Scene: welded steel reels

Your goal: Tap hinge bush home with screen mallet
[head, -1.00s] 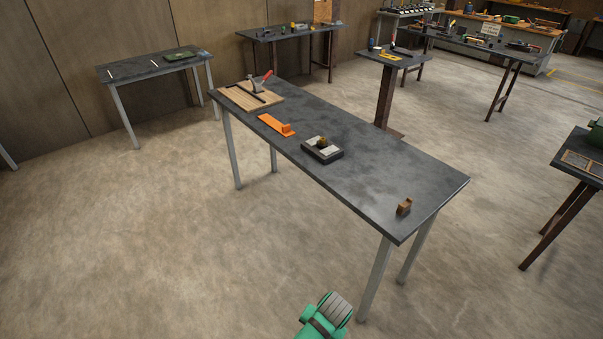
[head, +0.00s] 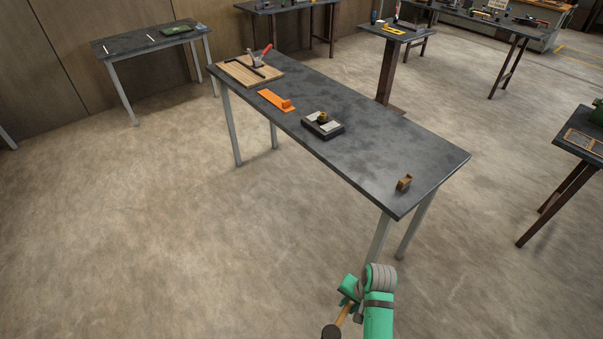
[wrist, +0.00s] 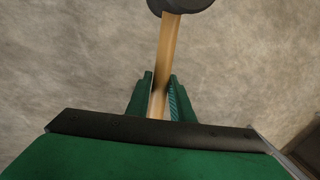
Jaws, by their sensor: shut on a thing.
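My gripper (wrist: 161,97) is shut on the wooden handle of the screen mallet (wrist: 168,50). The mallet's dark head is cut by the top edge of the wrist view. In the head view the mallet (head: 341,318) hangs over the floor at the bottom, in front of the table's near right end, with its dark head toward the bottom edge. On the table, a dark block with pale plates (head: 323,125) carries a small brass-coloured round piece (head: 323,117), which may be the hinge bush. I cannot tell how deep it sits.
The dark-topped table (head: 380,150) also holds a small brown wooden block (head: 404,183), an orange piece (head: 277,100) and a wooden board (head: 240,73) with a red-handled clamp (head: 262,57). Other benches stand behind and at right. Floor at left is clear.

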